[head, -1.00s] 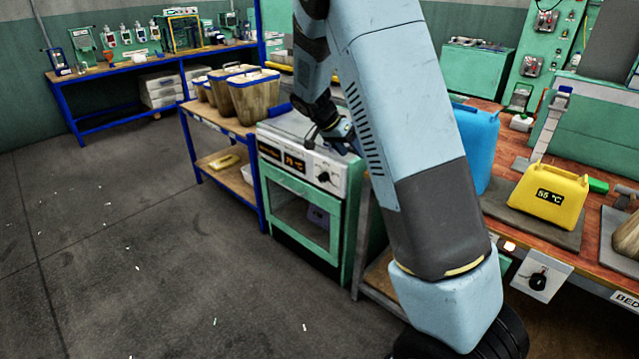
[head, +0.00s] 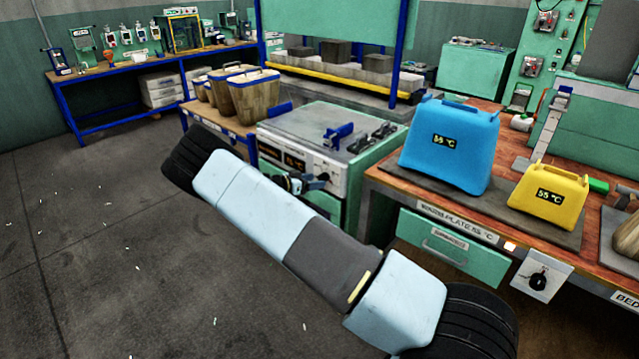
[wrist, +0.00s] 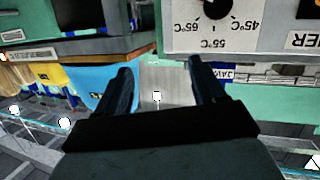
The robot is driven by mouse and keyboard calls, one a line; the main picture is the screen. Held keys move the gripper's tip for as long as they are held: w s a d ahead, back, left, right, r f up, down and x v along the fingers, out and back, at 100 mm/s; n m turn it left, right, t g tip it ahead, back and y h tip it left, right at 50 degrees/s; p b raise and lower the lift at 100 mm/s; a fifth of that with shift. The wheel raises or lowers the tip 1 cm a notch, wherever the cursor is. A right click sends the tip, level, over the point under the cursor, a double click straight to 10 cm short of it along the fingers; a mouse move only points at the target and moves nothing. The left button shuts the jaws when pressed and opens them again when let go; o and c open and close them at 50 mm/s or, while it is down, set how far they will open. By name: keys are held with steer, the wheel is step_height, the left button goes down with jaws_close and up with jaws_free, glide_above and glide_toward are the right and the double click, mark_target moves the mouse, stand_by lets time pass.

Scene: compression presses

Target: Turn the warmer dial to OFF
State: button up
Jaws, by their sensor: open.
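A black dial (wrist: 215,8) sits at the top edge of the wrist view, cut off, on a white panel (wrist: 255,38) with inverted marks 65, 55 and 45 °C. A label ending in "ER" is partly visible beside it. This appears to be the front panel (head: 338,172) of the green oven-like unit in the head view, where my arm's end hides its dial. My gripper (wrist: 160,68) is open and empty, its fingers apart from the dial. It shows in front of the panel in the head view (head: 318,182).
A second black knob (head: 538,282) is on a white plate below the wooden bench. Blue (head: 450,148) and yellow (head: 547,200) containers marked 55 °C stand on the bench. A green drawer (head: 453,245) is beneath.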

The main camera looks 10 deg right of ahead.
mark_target(324, 178)
steer(key=w+a+f+n+t, duration=0.25)
steer(key=a+f+t, duration=0.25)
steer(key=a+f, duration=0.25)
steer(key=x, duration=1.4)
steer(key=shift+d+f+m, duration=0.3)
steer(key=shift+d+m, duration=0.05)
steer(key=shift+m, duration=0.1)
steer(key=c, duration=1)
